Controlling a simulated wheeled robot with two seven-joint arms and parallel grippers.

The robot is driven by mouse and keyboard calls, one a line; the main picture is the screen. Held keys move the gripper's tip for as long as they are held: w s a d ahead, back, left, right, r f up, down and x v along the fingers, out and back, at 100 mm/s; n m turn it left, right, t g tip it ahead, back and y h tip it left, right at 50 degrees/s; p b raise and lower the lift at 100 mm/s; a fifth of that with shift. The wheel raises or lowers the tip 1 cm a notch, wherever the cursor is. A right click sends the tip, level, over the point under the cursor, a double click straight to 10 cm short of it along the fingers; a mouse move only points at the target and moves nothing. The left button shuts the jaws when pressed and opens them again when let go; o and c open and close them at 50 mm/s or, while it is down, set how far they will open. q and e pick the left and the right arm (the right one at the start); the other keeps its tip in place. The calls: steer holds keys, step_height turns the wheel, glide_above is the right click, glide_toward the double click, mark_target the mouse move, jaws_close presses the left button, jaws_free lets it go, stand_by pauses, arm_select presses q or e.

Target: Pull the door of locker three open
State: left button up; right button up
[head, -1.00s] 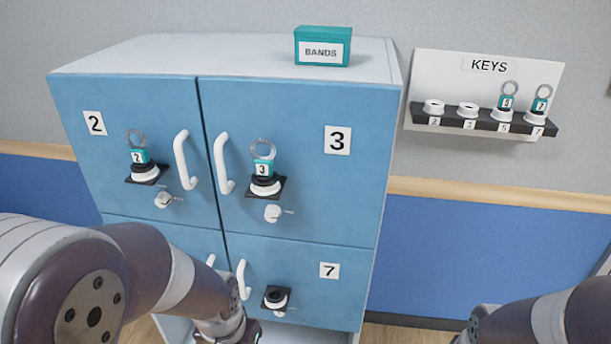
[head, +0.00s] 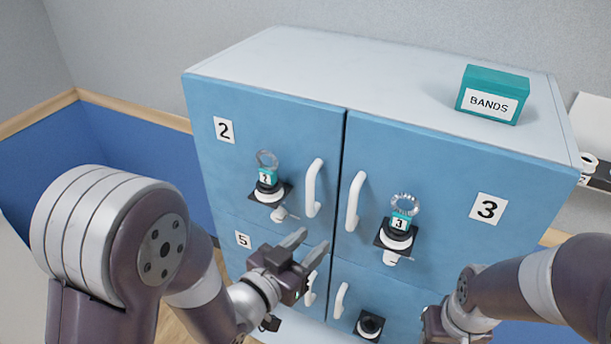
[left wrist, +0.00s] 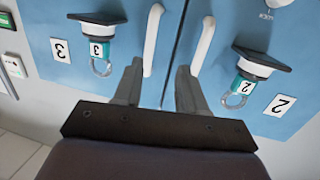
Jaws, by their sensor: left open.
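The locker three door (head: 440,165) is blue, looks shut and bears a "3" label (head: 488,208). Its white handle (head: 353,203) stands upright near the door's left edge. A key with a teal "3" tag (head: 399,224) sits in a black-and-white fitting on this door. My left gripper (head: 308,245) is open and empty, low in front of the doors, below the handles of lockers two and three. In the left wrist view, the locker three handle (left wrist: 153,38) lies just beyond the open fingers (left wrist: 160,68). My right forearm shows at lower right; its fingers are out of frame.
Locker two (head: 265,130) adjoins on the left, with its own handle (head: 314,188) and tagged key (head: 266,178). Lower doors sit beneath. A teal BANDS box (head: 493,95) stands on the cabinet top. A key rack (head: 598,178) shows at the right edge.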

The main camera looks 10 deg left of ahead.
mark_target(351, 203)
arm_select(q)
steer(key=shift+t+h, duration=0.3)
steer(key=shift+t, duration=0.3)
steer(key=p+x, duration=0.1)
steer(key=x, duration=0.3)
steer(key=r+p+x, duration=0.1)
steer(key=p+x, duration=0.1)
steer(key=x, duration=0.1)
steer(key=d+r+p+x, duration=0.1)
steer(key=x, duration=0.3)
steer(key=shift+d+r, duration=0.15)
steer(key=shift+r, duration=0.1)
steer(key=shift+w+d+p, duration=0.15)
steer(key=shift+d+p, duration=0.2)
steer(key=shift+d, duration=0.15)
steer(key=shift+w+a, duration=0.15)
steer(key=shift+w, duration=0.05)
steer(key=c, duration=0.4)
steer(key=shift+s, duration=0.1)
jaws_close()
arm_select(e)
steer(key=r, duration=0.3)
steer(key=s+d+r, duration=0.1)
steer(key=shift+r, duration=0.35)
